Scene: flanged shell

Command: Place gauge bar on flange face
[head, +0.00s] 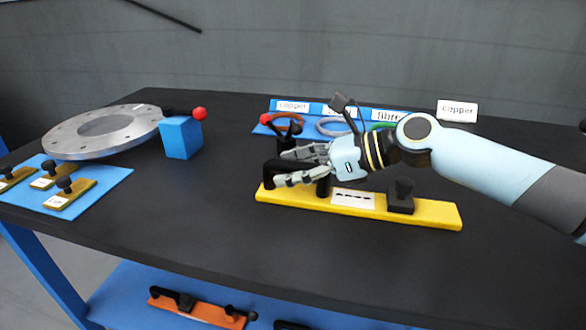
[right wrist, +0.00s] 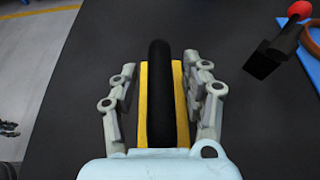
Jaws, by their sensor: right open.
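The yellow gauge bar (head: 422,213) lies flat on the dark table, with a black handle (head: 286,177), a white label and a black knob on top. My right gripper (head: 305,168) is open around the handle. In the right wrist view my right gripper (right wrist: 162,95) has one finger on each side of the black handle (right wrist: 160,90), with the yellow bar (right wrist: 181,80) beneath; small gaps show beside the handle. The round grey metal flange (head: 100,130) lies at the left of the table, its face bare.
A blue block (head: 181,138) with a red-knobbed lever stands by the flange. A blue mat (head: 105,195) with small brown gauges lies front left. A blue rack (head: 340,107) holds labelled rings at the back. An orange bar (head: 195,308) lies on the lower shelf.

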